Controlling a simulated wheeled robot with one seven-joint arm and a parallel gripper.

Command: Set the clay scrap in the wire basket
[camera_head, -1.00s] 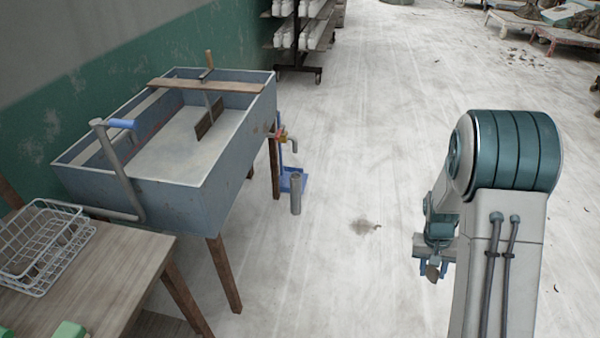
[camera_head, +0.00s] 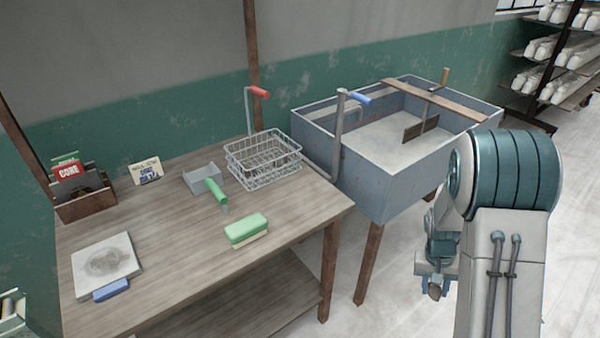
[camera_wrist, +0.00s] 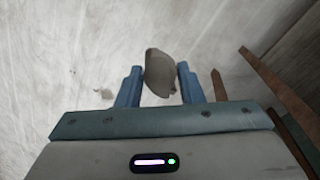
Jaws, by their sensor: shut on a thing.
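The clay scrap (camera_wrist: 159,73) is a grey-brown lump between the two blue fingers of my gripper (camera_wrist: 160,86) in the wrist view. My gripper is shut on it, over the pale floor. In the head view my gripper (camera_head: 436,284) hangs low at the right, and the scrap shows as a small dark lump at its tip. The wire basket (camera_head: 264,165) is a pale wire frame at the back right of the wooden table. It looks empty.
A blue-grey sink (camera_head: 380,185) stands between the table and my arm. Shelves are at the far right.

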